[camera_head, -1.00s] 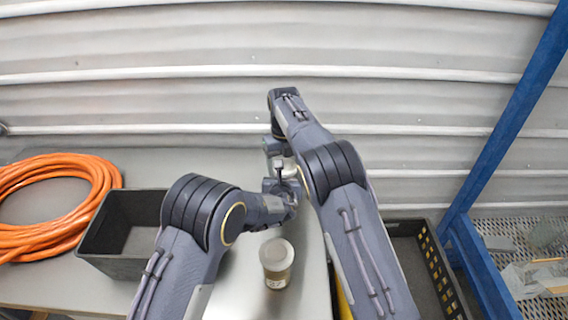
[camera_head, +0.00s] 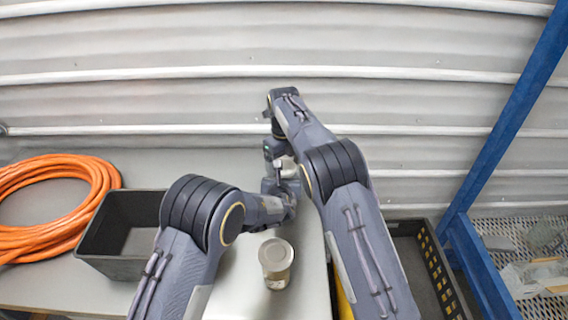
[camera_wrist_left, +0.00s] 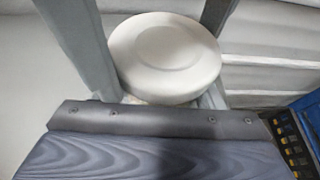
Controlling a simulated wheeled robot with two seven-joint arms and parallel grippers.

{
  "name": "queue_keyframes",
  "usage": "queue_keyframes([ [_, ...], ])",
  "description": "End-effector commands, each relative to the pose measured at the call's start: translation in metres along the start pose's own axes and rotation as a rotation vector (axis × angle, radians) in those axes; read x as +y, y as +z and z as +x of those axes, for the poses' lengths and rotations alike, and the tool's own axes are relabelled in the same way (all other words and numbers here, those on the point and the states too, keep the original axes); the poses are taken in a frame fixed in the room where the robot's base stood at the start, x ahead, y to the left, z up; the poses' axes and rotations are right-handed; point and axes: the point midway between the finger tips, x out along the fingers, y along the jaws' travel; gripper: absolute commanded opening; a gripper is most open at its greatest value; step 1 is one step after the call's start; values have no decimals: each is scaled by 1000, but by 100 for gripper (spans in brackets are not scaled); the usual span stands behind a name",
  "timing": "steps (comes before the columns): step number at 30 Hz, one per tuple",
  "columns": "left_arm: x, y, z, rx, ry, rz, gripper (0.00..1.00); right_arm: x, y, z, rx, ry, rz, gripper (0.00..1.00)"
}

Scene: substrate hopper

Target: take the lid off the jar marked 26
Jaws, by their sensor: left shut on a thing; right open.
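My left gripper (camera_head: 283,180) is shut on a jar seen from above in the left wrist view. The jar's round whitish lid (camera_wrist_left: 165,55) is on top, between the two grey fingers. Its body is almost wholly hidden and no number shows. My right gripper (camera_head: 280,160) is open, close to the left gripper and the held jar; its fingers are partly hidden. A second jar (camera_head: 277,278) with a grey-beige lid (camera_head: 275,253) stands upright on the table, nearer to me. The mark on its side is too small to read surely.
A dark open bin (camera_head: 110,262) and a coiled orange hose (camera_head: 45,235) are on the left of the table (camera_head: 235,290). A black crate (camera_head: 440,265) with yellow slots is at the right. A blue frame (camera_head: 500,135) stands beyond it.

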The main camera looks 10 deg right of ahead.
Motion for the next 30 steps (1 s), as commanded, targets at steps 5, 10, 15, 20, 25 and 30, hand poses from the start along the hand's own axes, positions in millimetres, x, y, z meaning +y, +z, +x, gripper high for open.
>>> queue_keyframes([
  [5,-1,1,0,-1,-3,2,0,7,0,0,5,15,-9,91],
  [10,-1,-1,1,2,-3,1,0,8,2,-20,-2,15,-11,91],
  [15,0,-3,1,6,-2,2,0,7,2,-42,-4,13,-11,91],
  [20,0,-2,1,5,-1,1,0,4,1,-49,0,9,14,87],
  [25,0,-2,0,5,-1,1,0,3,0,-70,2,5,198,87],
  [30,0,-2,0,4,-1,1,0,4,-1,-75,7,7,295,87],
])
